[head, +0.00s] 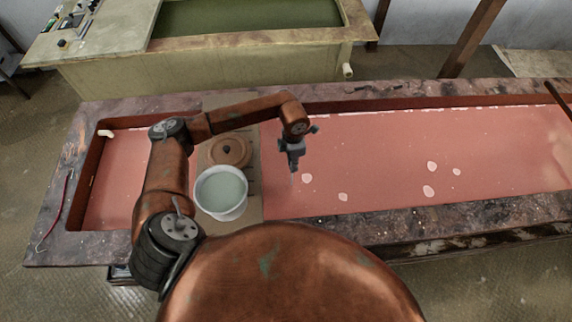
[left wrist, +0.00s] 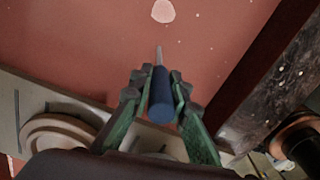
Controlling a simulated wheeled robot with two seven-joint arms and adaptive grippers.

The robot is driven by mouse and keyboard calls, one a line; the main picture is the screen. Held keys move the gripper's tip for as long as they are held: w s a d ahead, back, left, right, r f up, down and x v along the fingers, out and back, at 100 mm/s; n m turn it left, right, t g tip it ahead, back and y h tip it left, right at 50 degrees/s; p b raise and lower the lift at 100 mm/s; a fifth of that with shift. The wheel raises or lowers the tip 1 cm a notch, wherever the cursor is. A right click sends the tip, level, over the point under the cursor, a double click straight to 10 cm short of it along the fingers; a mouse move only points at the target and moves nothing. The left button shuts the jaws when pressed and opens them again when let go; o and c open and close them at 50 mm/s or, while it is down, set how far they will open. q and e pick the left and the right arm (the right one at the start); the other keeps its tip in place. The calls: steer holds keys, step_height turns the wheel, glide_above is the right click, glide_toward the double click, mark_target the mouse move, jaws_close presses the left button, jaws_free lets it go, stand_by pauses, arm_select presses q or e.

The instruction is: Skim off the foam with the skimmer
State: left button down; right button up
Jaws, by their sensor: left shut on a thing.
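My left gripper (head: 292,158) hangs over the pink liquid (head: 385,150) in the long trough, just right of a board. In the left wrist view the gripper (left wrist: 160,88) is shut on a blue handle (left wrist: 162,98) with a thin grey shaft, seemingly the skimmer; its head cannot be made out. A pale foam patch (head: 307,178) floats close by, and a patch also shows ahead of the tool in the left wrist view (left wrist: 163,11). Other foam patches (head: 343,197) (head: 429,192) float farther right. My right gripper is out of view.
The dark trough rim (head: 330,232) runs along the front. A red hooked tool (head: 57,215) lies on the left rim.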

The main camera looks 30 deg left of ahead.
arm_select(q)
steer(key=shift+w+d, duration=0.3)
steer(key=shift+d, duration=0.1)
steer(key=shift+w+d+b, duration=1.25)
steer(key=shift+w+b, duration=1.35)
steer(key=shift+w, duration=1)
steer(key=s+d+b, duration=0.1)
steer(key=d+b, duration=0.1)
steer(key=d, duration=1.5)
steer(key=shift+b, duration=0.3)
steer(key=shift+s+r, duration=0.1)
steer(key=shift+r, duration=0.05)
step_height(320, 180, up, 14)
steer(key=p, duration=0.6)
stand_by(0.6)
